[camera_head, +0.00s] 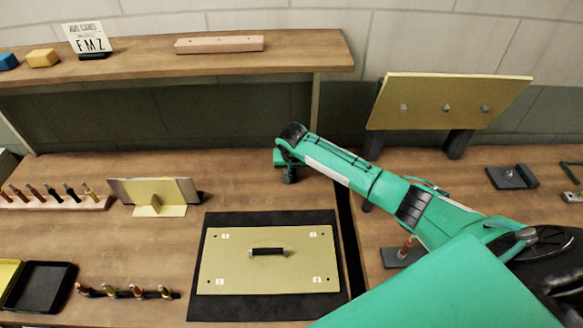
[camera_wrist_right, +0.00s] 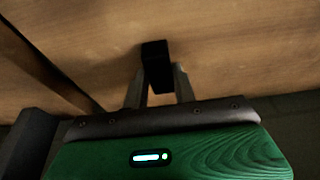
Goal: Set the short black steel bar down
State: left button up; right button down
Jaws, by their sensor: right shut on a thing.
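My right gripper (camera_wrist_right: 158,85) is shut on the short black steel bar (camera_wrist_right: 155,65), which sits between its two grey fingers in the right wrist view. Wood tabletop lies behind the bar there; I cannot tell whether the bar touches it. The bar is hard to make out in that view. My left gripper is not in view.
A yellow panel with a black handle (camera_head: 267,251) lies on a black mat (camera_head: 225,308). A yellow stand (camera_head: 157,201), a rack of several tools (camera_head: 55,203) and a black tray (camera_head: 42,287) are to the left. A raised shelf (camera_head: 140,57) runs along the back. A tilted panel (camera_head: 440,100) stands right.

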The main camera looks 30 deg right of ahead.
jog(key=c, duration=1.5)
grip_release()
jog(key=shift+f, duration=0.15)
jog(key=o, duration=0.4)
jog(key=b+v, duration=0.2)
jog(key=v, duration=1)
jog(key=shift+a, duration=0.1)
jog(key=shift+s, duration=0.1)
